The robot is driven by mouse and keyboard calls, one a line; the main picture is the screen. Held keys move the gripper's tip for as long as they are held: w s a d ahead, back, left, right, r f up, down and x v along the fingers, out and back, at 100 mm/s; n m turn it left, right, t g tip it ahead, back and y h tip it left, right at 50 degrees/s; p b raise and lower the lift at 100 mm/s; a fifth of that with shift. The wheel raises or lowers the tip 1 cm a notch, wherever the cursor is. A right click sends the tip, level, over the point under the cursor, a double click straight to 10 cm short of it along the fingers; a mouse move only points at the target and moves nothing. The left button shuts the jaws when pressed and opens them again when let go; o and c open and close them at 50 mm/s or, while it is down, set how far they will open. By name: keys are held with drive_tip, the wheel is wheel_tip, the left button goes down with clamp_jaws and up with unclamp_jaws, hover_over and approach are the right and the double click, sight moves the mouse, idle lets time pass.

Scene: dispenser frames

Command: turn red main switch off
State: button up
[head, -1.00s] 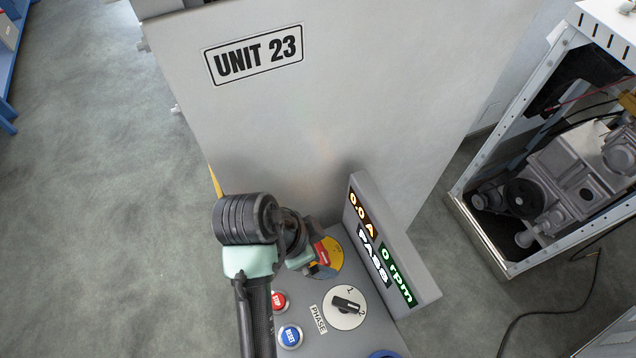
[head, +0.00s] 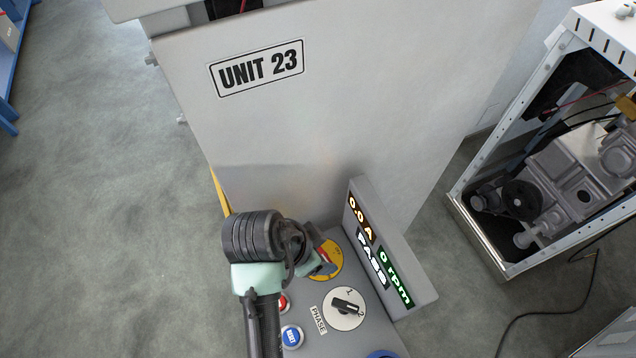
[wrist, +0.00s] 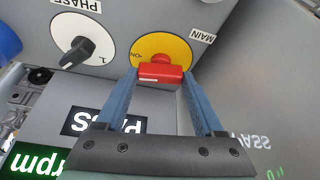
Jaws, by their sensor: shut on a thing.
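The red main switch is a red handle (wrist: 160,73) on a round yellow plate (wrist: 163,46), beside a MAIN label (wrist: 203,36). In the wrist view the handle lies crosswise between my two blue fingers, with the ON mark left of it. My gripper (wrist: 160,78) is shut on the handle, one finger at each end. In the head view my gripper (head: 318,262) reaches to the switch from the left. Part of the yellow plate (head: 336,268) shows there; the gripper hides much of the handle.
A black PHASE knob (head: 344,306) on a white dial sits close to the switch. Red and blue push buttons (head: 291,336) lie beside my arm. A raised display (head: 378,250) reading 0.0 A, 0 rpm and PASS stands right of the switch. The UNIT 23 cabinet wall (head: 320,130) rises behind.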

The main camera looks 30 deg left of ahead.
drive_tip(key=n+p, duration=0.1)
drive_tip(key=n+y+p, duration=0.1)
drive_tip(key=n, duration=0.1)
drive_tip(key=n+p, duration=0.1)
drive_tip(key=shift+d+r+y, duration=0.2)
drive_tip(key=shift+d+y, duration=0.05)
drive_tip(key=shift+y, duration=0.05)
drive_tip(key=n+y+p, duration=0.1)
drive_tip(key=n+p, duration=0.2)
drive_tip(key=n, duration=0.1)
drive_tip(key=shift+y, duration=0.3)
drive_tip(key=n+y+p, duration=0.1)
drive_tip(key=n+p, duration=0.1)
drive_tip(key=n, duration=0.1)
drive_tip(key=shift+w+d+n, duration=0.1)
drive_tip(key=shift+n, duration=0.2)
drive_tip(key=shift+w+f+n+g+y+p, duration=0.1)
drive_tip(key=shift+n+g+y+p, duration=0.25)
drive_tip(key=shift+n, duration=0.65)
drive_tip(key=shift+n+g+y+p, duration=0.25)
drive_tip(key=shift+n+y, duration=0.1)
drive_tip(key=shift+n, duration=0.65)
drive_tip(key=o, duration=1.4)
drive_tip(key=shift+f, duration=0.1)
drive_tip(key=b+v, duration=0.2)
drive_tip(key=v, duration=1.1)
